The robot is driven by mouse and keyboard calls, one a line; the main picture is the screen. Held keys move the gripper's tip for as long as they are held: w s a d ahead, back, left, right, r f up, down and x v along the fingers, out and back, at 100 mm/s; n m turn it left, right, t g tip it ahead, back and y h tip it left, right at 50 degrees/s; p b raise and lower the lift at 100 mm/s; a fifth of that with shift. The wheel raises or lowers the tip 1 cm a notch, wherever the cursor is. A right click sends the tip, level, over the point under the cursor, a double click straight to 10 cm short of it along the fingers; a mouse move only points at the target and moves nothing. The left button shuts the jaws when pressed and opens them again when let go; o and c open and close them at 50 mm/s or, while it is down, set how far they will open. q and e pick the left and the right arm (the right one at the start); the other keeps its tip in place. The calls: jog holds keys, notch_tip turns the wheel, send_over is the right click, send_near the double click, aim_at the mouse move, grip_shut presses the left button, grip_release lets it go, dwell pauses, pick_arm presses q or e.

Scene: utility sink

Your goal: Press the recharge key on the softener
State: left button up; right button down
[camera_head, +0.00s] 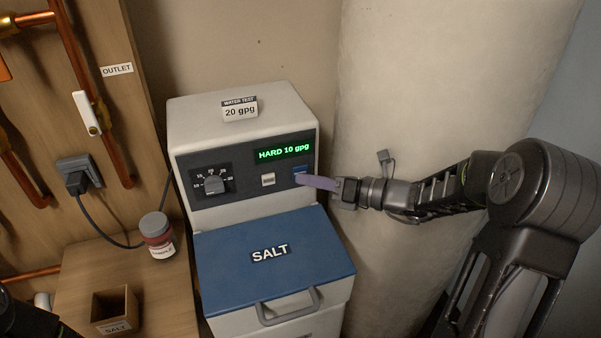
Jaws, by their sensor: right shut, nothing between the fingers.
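The softener (240,130) stands in the middle with a dark front panel. The panel has a dial (216,184) at left, a white key (268,180) and a blue key (299,171). I cannot read any marking on the keys. A green display (284,152) above them reads "HARD 10 gpg". My right gripper (308,181) comes in from the right, shut and empty, its purple fingers pointing left. Its tips lie at the lower edge of the blue key and partly cover it; I cannot tell whether they touch. My left gripper is out of view.
A card (239,109) on the softener's top reads "WATER TEST 20 gpg". The blue salt lid (300,262) with its handle juts out below the panel. A sample jar (158,236) and salt box (115,308) stand on the wooden bench at left. A pale tank (420,90) rises behind my right arm.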

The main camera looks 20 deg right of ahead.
jog(key=shift+w, duration=0.1)
dwell(0.4)
jog(key=shift+s+a, duration=0.1)
jog(key=shift+s, duration=0.7)
jog(key=shift+s+a+p, duration=0.1)
jog(key=shift+s+p, duration=0.55)
jog(key=shift+s, duration=1.85)
jog(key=shift+r, duration=0.1)
